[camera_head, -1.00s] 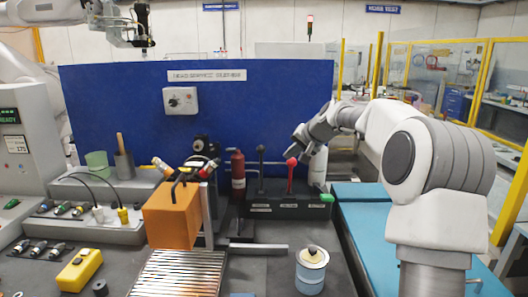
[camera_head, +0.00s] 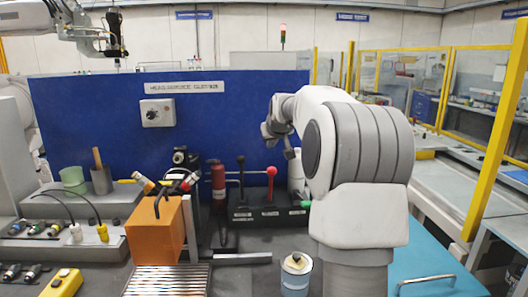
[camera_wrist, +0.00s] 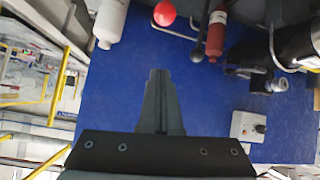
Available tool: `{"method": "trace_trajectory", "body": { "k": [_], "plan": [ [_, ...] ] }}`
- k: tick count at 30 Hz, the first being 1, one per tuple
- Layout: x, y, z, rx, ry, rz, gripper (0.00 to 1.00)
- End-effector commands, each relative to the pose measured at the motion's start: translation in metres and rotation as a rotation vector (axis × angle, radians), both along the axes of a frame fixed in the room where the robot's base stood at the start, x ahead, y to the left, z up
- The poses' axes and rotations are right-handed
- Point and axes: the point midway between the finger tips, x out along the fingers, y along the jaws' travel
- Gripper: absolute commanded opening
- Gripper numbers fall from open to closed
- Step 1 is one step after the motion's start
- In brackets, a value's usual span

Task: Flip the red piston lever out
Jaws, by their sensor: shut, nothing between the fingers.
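The red lever has a round red knob (camera_head: 271,171) on a thin shaft. My gripper (camera_head: 289,153) is just above and right of the knob in the head view. In the wrist view its fingers (camera_wrist: 160,75) are shut together with nothing between them. A black-knobbed lever (camera_head: 241,160) stands left of the red one.
A red cylinder (camera_head: 218,180) stands left of the levers. A white bottle (camera_head: 296,172) stands close on their right. A blue panel (camera_head: 90,125) closes the back.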

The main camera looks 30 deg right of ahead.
Motion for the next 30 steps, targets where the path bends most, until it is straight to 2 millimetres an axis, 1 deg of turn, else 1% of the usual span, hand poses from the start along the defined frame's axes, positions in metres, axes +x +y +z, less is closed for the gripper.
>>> {"method": "trace_trajectory", "body": {
  "k": [16, 17, 18, 24, 30],
  "plan": [
    [0.068, -0.025, -0.056, 0.004, 0.0, 0.0, 0.0],
    [0.066, -0.025, -0.058, 0.003, 0.0, -0.001, 0.0],
    [0.06, -0.025, -0.06, 0.002, -0.001, -0.002, 0.0],
    [0.043, -0.02, -0.071, 0.003, -0.001, -0.001, 0.0],
    [0.035, -0.018, -0.075, 0.003, -0.002, 0.0, 0.0]
  ]
}}
